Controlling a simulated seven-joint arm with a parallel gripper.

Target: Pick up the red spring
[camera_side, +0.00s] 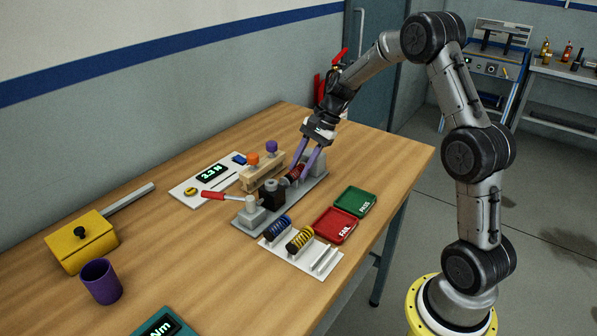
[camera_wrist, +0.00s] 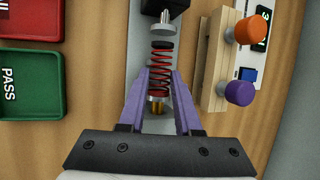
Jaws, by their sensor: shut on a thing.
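The red spring (camera_wrist: 161,66) lies along the grey test fixture, between the black block's metal tip (camera_wrist: 165,22) and a brass-coloured seat at its near end. In the side view the red spring (camera_side: 294,173) shows dark red beside the fingertips. My gripper (camera_wrist: 160,85) has purple fingers, one on each side of the spring's near part, and is shut on it. In the side view my gripper (camera_side: 301,163) reaches down to the fixture (camera_side: 262,222) from above. The fingers hide part of the spring's near end.
A wooden rack (camera_side: 262,179) with orange and purple knobs stands close beside the fixture. A white holder (camera_side: 312,263) carries a blue and a yellow spring. The red FAIL tray (camera_side: 335,227) and green PASS tray (camera_side: 355,202) are empty. A red-handled lever (camera_side: 215,196) sits at the fixture's left end.

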